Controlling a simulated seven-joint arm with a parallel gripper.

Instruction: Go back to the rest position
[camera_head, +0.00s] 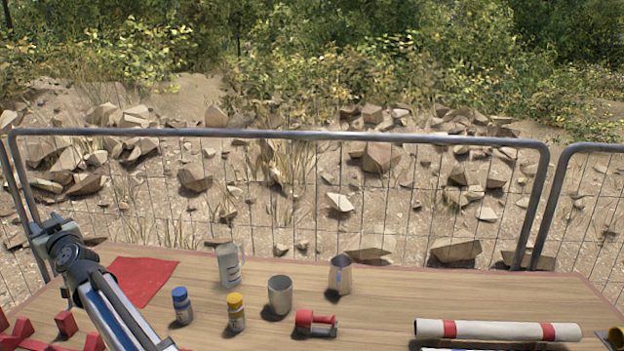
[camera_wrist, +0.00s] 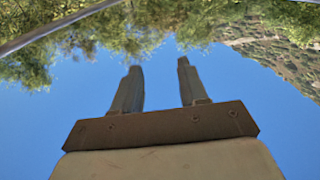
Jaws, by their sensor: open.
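My gripper (camera_wrist: 158,85) shows in the wrist view with its two fingers apart and nothing between them. Behind the fingers are blue sky and green foliage, so it points away from the table. In the head view my arm reaches up from the bottom left over the left end of the table; the fingers cannot be made out there.
The wooden table (camera_head: 390,300) holds a red sheet (camera_head: 143,280), a blue-capped bottle (camera_head: 181,308), a yellow-capped bottle (camera_head: 235,313), a clear jug (camera_head: 229,266), a metal cup (camera_head: 280,295), a metal pitcher (camera_head: 341,275), a red item (camera_head: 314,322) and a white roll (camera_head: 495,331). A mesh fence (camera_head: 300,134) stands behind.

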